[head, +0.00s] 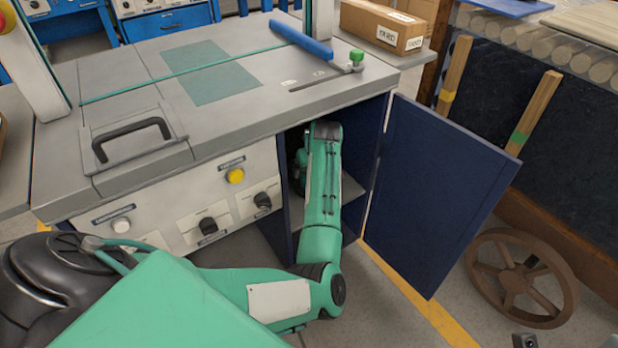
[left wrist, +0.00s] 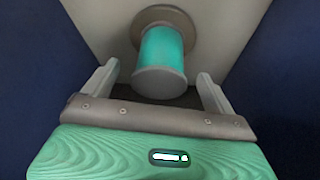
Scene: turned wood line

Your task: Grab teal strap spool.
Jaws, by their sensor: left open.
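The teal strap spool (left wrist: 162,50) shows in the left wrist view, with a teal middle and grey-brown end flanges. It is inside the blue cabinet, against a pale surface. My left gripper (left wrist: 158,82) is open, with one finger on each side of the spool's near end. I cannot tell whether the fingers touch it. In the head view my left arm reaches through the open cabinet doorway, and its gripper and the spool are hidden inside. My right gripper is not in view.
The cabinet's blue door (head: 435,190) stands open to the right of my arm. A shelf (head: 351,190) shows inside the cabinet. The grey worktop (head: 250,105) lies above the opening. A brown spoked wheel (head: 512,283) leans at the lower right.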

